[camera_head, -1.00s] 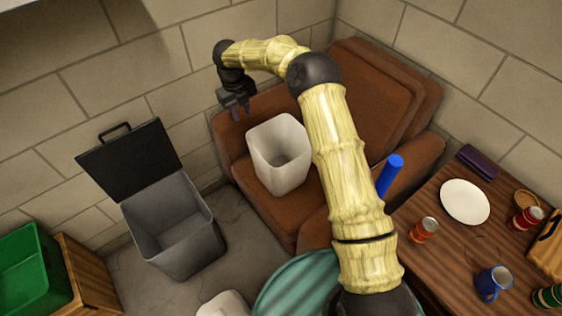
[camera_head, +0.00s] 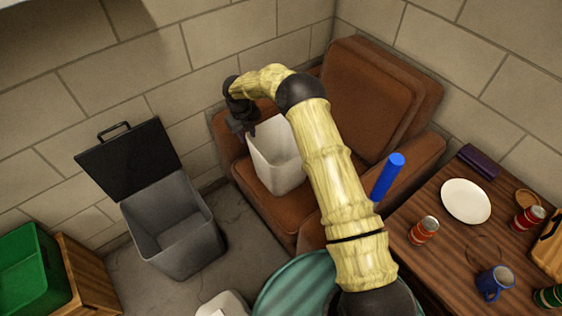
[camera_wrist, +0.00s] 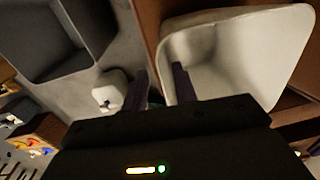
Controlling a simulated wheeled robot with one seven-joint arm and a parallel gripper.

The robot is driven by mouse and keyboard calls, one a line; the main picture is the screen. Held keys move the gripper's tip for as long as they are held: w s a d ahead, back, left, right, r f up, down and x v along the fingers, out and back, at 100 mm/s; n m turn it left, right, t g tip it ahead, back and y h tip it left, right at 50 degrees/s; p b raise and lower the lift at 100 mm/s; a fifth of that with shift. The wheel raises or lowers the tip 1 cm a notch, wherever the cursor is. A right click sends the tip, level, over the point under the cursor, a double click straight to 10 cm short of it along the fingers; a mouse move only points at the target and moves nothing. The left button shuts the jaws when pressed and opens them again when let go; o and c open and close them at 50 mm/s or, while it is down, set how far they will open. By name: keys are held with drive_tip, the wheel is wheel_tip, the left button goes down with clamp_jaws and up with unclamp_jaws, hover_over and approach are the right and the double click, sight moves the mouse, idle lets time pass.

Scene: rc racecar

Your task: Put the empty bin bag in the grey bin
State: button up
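The white, open-topped bin bag (camera_head: 275,165) stands upright on the brown armchair's seat and looks empty. It also shows at the upper right of the wrist view (camera_wrist: 235,50). The grey bin (camera_head: 180,235) stands on the floor to the left, with its black lid (camera_head: 130,160) raised. Part of the bin shows at the upper left of the wrist view (camera_wrist: 60,40). My gripper (camera_head: 243,132) is at the bag's left rim. In the wrist view its fingers (camera_wrist: 160,85) are apart, with the bag's near-left wall appearing between them. Contact cannot be told.
The brown armchair (camera_head: 375,95) stands in the corner against brick walls. A green crate (camera_head: 22,270) sits on a wooden cabinet at left. A teal round surface (camera_head: 295,290) and a white container (camera_head: 222,306) are in front. A wooden table (camera_head: 440,265) at right holds a plate, cans and a mug.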

sight(250, 147)
drive_tip(key=shift+f, duration=0.15)
drive_tip(key=shift+d+f, duration=0.15)
drive_tip(key=shift+f, duration=2.4)
drive_tip(key=shift+f, duration=0.3)
drive_tip(key=shift+c, duration=0.2)
clamp_jaws()
